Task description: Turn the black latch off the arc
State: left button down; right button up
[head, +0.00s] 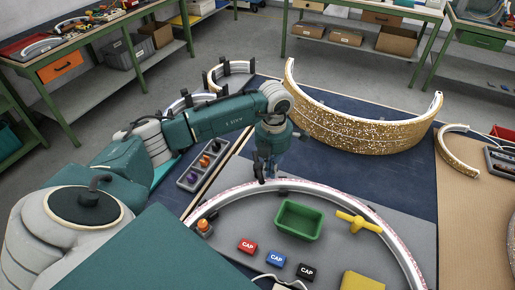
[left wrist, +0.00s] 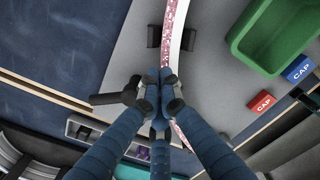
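My left gripper (head: 264,172) points down at the arc's far left part. In the left wrist view its fingertips (left wrist: 159,92) are close together around the arc's edge. A black latch (left wrist: 113,98) sticks out to the left of the fingertips, its inner end hidden by them. Whether the fingers squeeze it cannot be told. My right gripper is not in view.
A gold glitter arc (head: 350,125) stands behind on the blue table.

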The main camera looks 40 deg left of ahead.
aim_at(261, 176)
pick_arm(q)
jog(key=shift+f+b, duration=0.6)
jog(key=shift+f, duration=0.3)
jog(key=shift+r, duration=0.15)
jog(key=shift+r, duration=0.1)
jog(key=shift+s+a, duration=0.4)
jog(key=shift+s, duration=0.1)
jog(key=shift+s+a, duration=0.1)
jog(key=shift+s+a+p, duration=0.3)
jog(key=shift+s+a, duration=0.15)
jog(key=shift+s, duration=0.2)
